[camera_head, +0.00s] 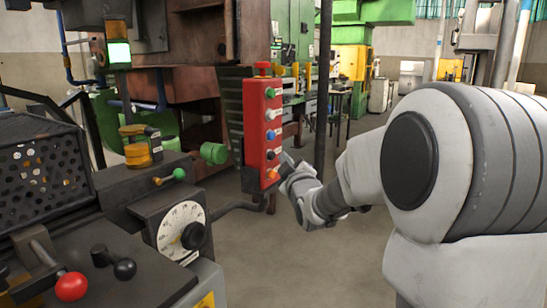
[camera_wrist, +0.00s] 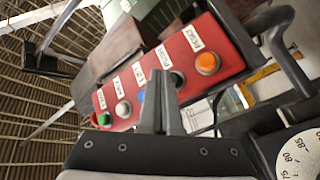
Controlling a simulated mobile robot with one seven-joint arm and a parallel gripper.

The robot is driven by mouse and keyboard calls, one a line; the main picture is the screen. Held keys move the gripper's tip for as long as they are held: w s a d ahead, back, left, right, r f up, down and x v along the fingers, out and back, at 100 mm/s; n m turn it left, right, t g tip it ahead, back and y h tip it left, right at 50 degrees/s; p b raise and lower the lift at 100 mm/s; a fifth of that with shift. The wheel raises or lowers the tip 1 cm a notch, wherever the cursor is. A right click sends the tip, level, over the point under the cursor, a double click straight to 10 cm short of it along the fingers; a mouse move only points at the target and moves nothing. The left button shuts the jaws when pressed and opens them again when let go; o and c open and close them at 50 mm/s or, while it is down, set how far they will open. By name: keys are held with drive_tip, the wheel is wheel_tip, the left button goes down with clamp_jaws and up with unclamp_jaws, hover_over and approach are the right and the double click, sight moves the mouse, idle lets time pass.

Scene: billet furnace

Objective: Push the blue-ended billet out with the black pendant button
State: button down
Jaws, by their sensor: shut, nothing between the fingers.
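The red pendant (camera_head: 262,140) hangs upright in the middle of the head view, with a column of green, white, blue, black and orange buttons. The black button (camera_head: 270,155) is second from the bottom, above the orange one. My gripper (camera_head: 288,162) is close to the pendant's lower right side. In the wrist view the pendant (camera_wrist: 190,47) lies aslant, and my shut, empty fingers (camera_wrist: 162,75) stand in front of it between the blue and orange buttons, largely hiding the black one. I cannot tell whether they touch it. I cannot make out a blue-ended billet in either view.
A machine console with a white dial (camera_head: 181,228), a red ball lever (camera_head: 71,286) and a green ball lever (camera_head: 179,174) stands at the left. A dark vertical pole (camera_head: 324,70) rises behind my gripper. The floor (camera_head: 330,265) in front is clear.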

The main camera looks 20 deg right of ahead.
drive_tip(key=shift+s+d, duration=0.8)
drive_tip(key=shift+s, duration=0.2)
drive_tip(key=shift+s+d, duration=0.75)
drive_tip(key=shift+s, duration=0.2)
drive_tip(key=shift+a, duration=0.1)
idle(1.4)
